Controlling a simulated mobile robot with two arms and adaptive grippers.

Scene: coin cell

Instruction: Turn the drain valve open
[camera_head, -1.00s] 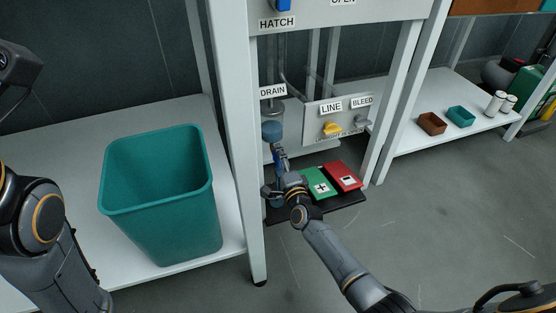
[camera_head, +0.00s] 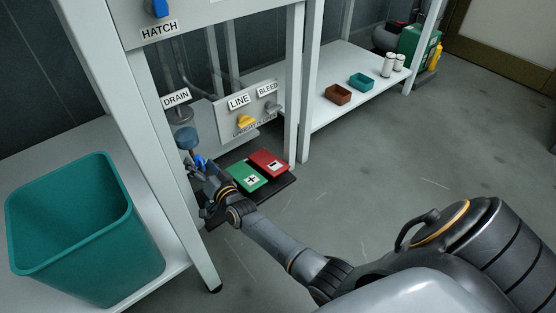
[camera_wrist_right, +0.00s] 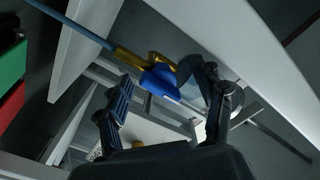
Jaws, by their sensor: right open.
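The drain valve has a blue handle (camera_head: 199,160) and sits low under the DRAIN label (camera_head: 176,98), below a dull blue cylinder (camera_head: 187,137). My right gripper (camera_head: 204,168) is at the handle and partly hides the valve in the head view. In the right wrist view the blue handle (camera_wrist_right: 160,79) and its brass body (camera_wrist_right: 130,58) show between and just beyond the fingertips of my open right gripper (camera_wrist_right: 168,87). I cannot tell whether the fingers touch the handle. My left gripper is out of view.
A panel (camera_head: 227,112) carries a yellow LINE handle (camera_head: 245,121) and a grey BLEED handle (camera_head: 272,108). A white post (camera_head: 168,165) stands close left of the gripper. A teal bin (camera_head: 85,235) is further left.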

